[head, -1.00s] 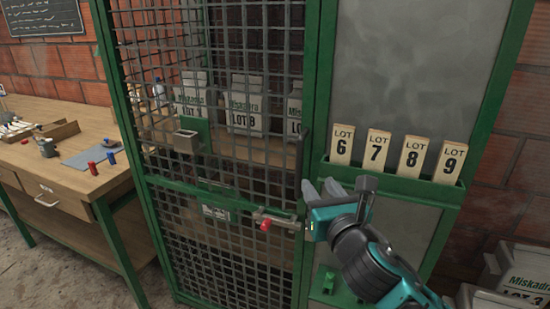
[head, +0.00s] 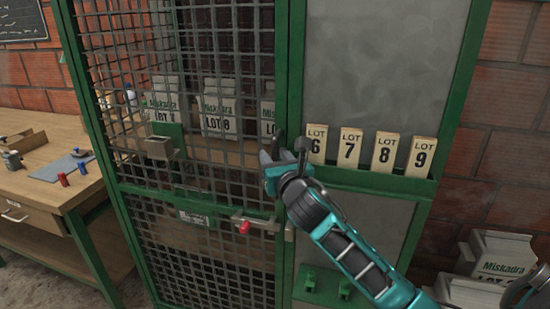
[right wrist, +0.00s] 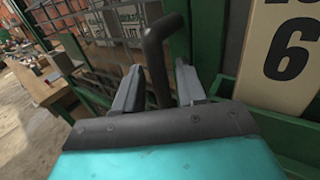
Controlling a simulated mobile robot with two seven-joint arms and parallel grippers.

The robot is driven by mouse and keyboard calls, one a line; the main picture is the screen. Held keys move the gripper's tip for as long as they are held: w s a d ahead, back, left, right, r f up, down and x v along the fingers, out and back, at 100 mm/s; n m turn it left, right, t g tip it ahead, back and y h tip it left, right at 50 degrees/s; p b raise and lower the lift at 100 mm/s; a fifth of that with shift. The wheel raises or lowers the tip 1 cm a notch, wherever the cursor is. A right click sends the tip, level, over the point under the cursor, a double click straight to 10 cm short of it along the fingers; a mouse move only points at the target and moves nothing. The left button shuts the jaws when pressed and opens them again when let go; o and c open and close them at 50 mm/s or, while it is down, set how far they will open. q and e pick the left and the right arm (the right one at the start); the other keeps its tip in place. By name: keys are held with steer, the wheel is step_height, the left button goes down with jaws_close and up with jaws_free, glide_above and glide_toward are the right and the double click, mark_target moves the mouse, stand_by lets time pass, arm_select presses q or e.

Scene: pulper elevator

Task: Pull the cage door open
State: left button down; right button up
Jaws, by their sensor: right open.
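The cage door (head: 225,60) is a green-framed mesh panel, and it looks closed. A dark bar handle (right wrist: 158,60) stands at its right edge, and it also shows in the head view (head: 281,138). My right gripper (right wrist: 160,85) is open, with one grey finger on each side of the handle; I cannot tell whether either touches it. In the head view my right gripper (head: 270,160) is at the door's right edge and hides the handle's lower part. A latch with a red knob (head: 244,227) is lower on the door. My left gripper is not in view.
Lot tags 6 to 9 stand in a green rack (head: 375,183) just right of my gripper. White sacks (head: 218,118) sit on a shelf behind the mesh. A wooden workbench (head: 40,185) is at left. More sacks (head: 500,255) lie at lower right.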

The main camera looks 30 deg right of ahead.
steer(key=shift+w, duration=0.2)
jaws_close()
stand_by(0.3)
